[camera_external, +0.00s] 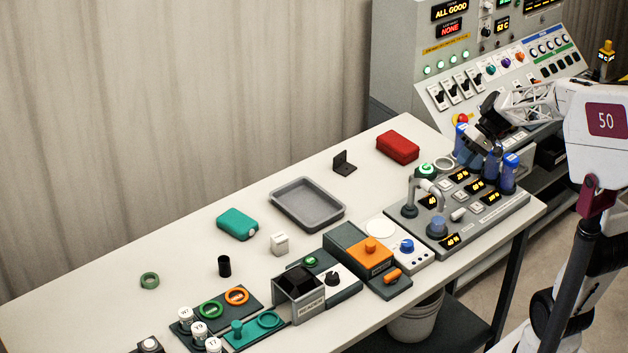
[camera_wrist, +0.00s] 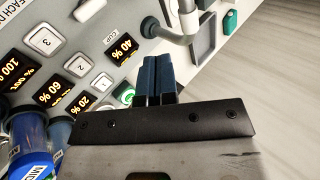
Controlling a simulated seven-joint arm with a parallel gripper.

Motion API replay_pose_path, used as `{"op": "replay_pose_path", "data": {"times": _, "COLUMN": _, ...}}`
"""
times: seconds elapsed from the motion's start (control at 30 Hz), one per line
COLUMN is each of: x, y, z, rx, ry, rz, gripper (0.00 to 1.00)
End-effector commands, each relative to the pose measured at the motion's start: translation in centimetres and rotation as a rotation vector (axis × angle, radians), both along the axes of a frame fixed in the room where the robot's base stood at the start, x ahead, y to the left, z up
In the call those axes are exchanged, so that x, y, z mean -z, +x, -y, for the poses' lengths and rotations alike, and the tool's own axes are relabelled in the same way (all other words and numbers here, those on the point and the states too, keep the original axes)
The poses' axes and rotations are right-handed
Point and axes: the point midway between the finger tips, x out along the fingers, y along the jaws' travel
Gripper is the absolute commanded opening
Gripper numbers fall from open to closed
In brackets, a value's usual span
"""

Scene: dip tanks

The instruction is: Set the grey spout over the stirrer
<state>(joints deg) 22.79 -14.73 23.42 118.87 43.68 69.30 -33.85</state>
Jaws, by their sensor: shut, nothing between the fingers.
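The grey spout (camera_external: 412,197) is a curved pipe on the near-left part of the dip tank panel. Its bent end reaches right, over the panel. Part of the pipe shows at the top of the wrist view (camera_wrist: 168,28), just beyond my fingertips. I cannot tell for certain which part is the stirrer; a blue-topped round piece (camera_external: 438,225) stands near the spout. My gripper (camera_external: 474,157) is above the panel among the blue tubes, to the right of the spout. In the wrist view its blue fingers (camera_wrist: 158,78) are together, empty and apart from the spout.
Blue-capped tubes (camera_external: 509,172) stand along the panel's right side, close to my gripper. The panel has lit percent displays and numbered buttons (camera_wrist: 44,40). A red case (camera_external: 398,147) and a grey tray (camera_external: 308,186) lie to the left.

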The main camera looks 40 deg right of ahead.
Motion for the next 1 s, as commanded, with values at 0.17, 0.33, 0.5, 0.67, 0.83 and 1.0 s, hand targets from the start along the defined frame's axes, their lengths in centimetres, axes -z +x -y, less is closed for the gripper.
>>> {"op": "replay_pose_path", "data": {"times": 0.17, "x": 2.1, "y": 0.3, "z": -1.9, "rx": -0.003, "ry": 0.000, "rz": -0.002, "gripper": 0.00}}
{"op": "replay_pose_path", "data": {"times": 0.33, "x": 4.0, "y": 0.6, "z": -3.5, "rx": -0.002, "ry": 0.000, "rz": -0.001, "gripper": 0.00}}
{"op": "replay_pose_path", "data": {"times": 0.5, "x": 4.8, "y": 1.0, "z": -5.2, "rx": -0.003, "ry": 0.000, "rz": 0.001, "gripper": 0.00}}
{"op": "replay_pose_path", "data": {"times": 0.67, "x": 5.0, "y": 1.2, "z": -6.5, "rx": -0.001, "ry": 0.000, "rz": 0.000, "gripper": 0.00}}
{"op": "replay_pose_path", "data": {"times": 0.83, "x": 5.2, "y": 1.4, "z": -7.3, "rx": -0.001, "ry": -0.001, "rz": 0.000, "gripper": 0.00}}
{"op": "replay_pose_path", "data": {"times": 1.0, "x": 5.3, "y": 1.5, "z": -7.7, "rx": 0.000, "ry": 0.000, "rz": 0.000, "gripper": 0.00}}
